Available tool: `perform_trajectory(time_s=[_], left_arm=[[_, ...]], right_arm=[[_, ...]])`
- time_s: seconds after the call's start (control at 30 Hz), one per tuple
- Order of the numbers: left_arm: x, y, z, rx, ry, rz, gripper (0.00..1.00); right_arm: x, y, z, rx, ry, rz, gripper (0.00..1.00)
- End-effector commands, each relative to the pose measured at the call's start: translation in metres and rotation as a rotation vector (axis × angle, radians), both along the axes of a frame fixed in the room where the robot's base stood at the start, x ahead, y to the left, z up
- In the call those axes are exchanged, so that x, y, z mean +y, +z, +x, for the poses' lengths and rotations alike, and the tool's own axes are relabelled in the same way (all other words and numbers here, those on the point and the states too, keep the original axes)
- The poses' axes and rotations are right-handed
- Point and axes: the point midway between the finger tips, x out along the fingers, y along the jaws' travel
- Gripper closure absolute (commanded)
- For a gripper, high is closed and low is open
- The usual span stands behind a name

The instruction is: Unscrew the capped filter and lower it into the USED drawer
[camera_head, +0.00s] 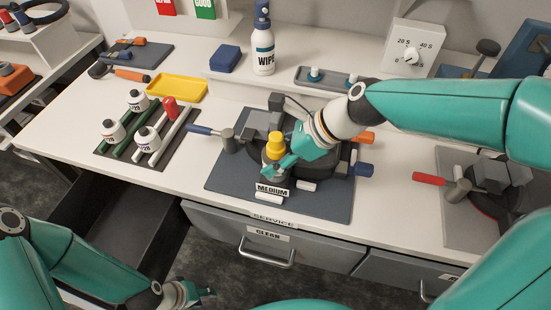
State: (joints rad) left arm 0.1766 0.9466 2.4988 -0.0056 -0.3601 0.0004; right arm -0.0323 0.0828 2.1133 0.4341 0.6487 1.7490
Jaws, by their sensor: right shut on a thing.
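The capped filter (275,143) shows a yellow cap on a grey body. It stands upright at the device on the dark mat marked MEDIUM. My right gripper (275,166) reaches in from the right and is shut on the filter just below the cap. Its fingers and wrist hide the filter's lower part, so I cannot tell whether it is still threaded in. An open, dark, empty-looking drawer (122,222) is at the lower left; no label on it is readable. My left gripper (203,296) is low at the bottom edge, away from the filter, its fingers too small to read.
A shut drawer labelled CLEAN (225,228) is below the mat. White bottles (112,130) stand in a rack at left, beside a yellow tray (178,88). A wipe bottle (262,50) stands behind. A second device (497,177) is at right.

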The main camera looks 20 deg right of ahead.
Motion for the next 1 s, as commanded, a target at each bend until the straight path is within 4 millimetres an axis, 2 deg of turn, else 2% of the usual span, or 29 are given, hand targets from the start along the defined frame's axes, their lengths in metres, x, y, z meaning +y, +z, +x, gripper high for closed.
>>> perform_trajectory(time_s=[1.0], left_arm=[[0.000, 0.041, 0.000, 0.000, 0.000, 0.000, 0.60]], right_arm=[[0.000, 0.038, 0.000, 0.000, -0.001, 0.000, 0.96]])
